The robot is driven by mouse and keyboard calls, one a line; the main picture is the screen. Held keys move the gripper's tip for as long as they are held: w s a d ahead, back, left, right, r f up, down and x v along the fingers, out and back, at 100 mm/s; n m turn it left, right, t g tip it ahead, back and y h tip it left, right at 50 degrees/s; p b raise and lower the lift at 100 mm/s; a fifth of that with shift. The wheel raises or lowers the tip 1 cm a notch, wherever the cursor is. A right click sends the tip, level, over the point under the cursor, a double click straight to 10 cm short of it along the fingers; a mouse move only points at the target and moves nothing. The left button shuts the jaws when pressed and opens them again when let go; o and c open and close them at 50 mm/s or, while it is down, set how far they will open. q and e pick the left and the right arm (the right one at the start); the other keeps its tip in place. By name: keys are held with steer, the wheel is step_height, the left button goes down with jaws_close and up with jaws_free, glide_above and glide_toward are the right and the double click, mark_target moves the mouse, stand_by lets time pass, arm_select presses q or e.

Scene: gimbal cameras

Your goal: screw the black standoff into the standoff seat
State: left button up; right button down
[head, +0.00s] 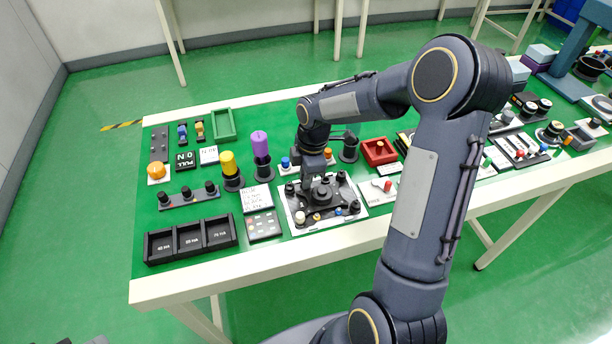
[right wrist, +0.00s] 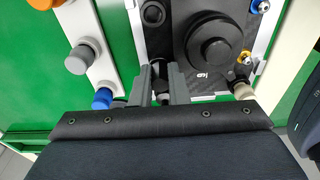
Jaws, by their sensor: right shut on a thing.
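My right gripper (head: 307,184) reaches down over the back left part of the gimbal camera board (head: 350,195). In the right wrist view its two fingers (right wrist: 160,84) are closed around a small dark piece, the black standoff (right wrist: 158,68), which is mostly hidden between them. It is held at a corner of the black plate (right wrist: 200,82), beside the big round black centre piece (right wrist: 208,48). The standoff seat is hidden under the fingers, and I cannot tell whether the standoff touches it. My left gripper is not in view.
A row with an orange and a blue knob (head: 286,163) stands close behind. A label and button pad (head: 264,225) lie left. A red tray (head: 379,152) is behind right.

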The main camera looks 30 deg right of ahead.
steer(key=shift+s+a+f, duration=0.15)
steer(key=shift+f, duration=0.1)
steer(key=c, duration=1.5)
jaws_free()
steer(key=shift+c, duration=0.2)
steer(key=shift+o, duration=1.1)
steer(key=shift+r, duration=0.1)
steer(key=shift+d+r, duration=0.15)
steer(key=shift+r, duration=1.15)
steer(key=shift+d+r, duration=0.2)
steer(key=shift+r, duration=1.05)
steer(key=shift+d+r, duration=0.15)
steer(key=shift+r, duration=1.15)
